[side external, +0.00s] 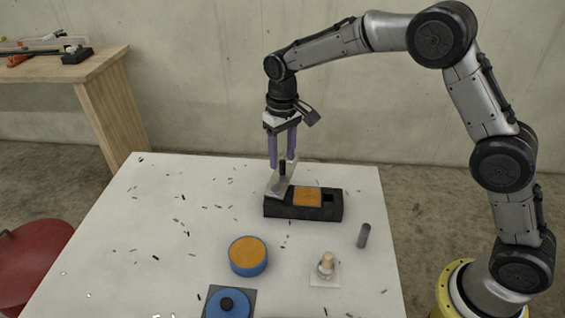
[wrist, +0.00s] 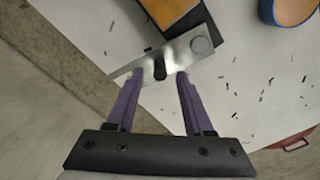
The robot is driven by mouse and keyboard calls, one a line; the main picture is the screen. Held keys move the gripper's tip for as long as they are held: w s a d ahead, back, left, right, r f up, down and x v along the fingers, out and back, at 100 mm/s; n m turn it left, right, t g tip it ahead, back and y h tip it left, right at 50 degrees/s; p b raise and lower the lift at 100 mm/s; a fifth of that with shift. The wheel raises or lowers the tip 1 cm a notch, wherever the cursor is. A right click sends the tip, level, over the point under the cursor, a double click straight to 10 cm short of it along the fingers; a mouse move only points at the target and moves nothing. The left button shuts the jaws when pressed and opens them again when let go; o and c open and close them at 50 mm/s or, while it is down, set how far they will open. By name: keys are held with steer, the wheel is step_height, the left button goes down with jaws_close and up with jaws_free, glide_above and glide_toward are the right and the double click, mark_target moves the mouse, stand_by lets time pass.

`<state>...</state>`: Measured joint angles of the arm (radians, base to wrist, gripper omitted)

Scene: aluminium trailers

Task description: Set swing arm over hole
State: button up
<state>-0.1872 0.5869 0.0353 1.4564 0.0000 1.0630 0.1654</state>
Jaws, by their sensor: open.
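The swing arm (side external: 277,185) is a silvery metal plate with an upright black knob. It lies across the left end of a black block (side external: 290,211). The block has an orange pad (side external: 308,196) in its middle and a dark square hole (side external: 329,198) near its right end. In the wrist view the swing arm (wrist: 182,56) shows a round disc at one end and the black knob (wrist: 160,70) near the fingers. My gripper (side external: 282,162) is open, pointing down over the swing arm. In the wrist view its purple fingers (wrist: 159,74) stand on either side of the knob, apparently without gripping it.
A blue round tub with an orange top (side external: 248,256), a blue knobbed disc on a dark square (side external: 228,303), a small fixture on a white plate (side external: 325,280) and a grey cylinder (side external: 363,235) stand in front. Small dark bits litter the white table (side external: 170,245).

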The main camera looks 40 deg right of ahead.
mark_target(283, 167)
steer(key=shift+f, duration=1.45)
jaws_close()
steer(key=shift+r, duration=0.1)
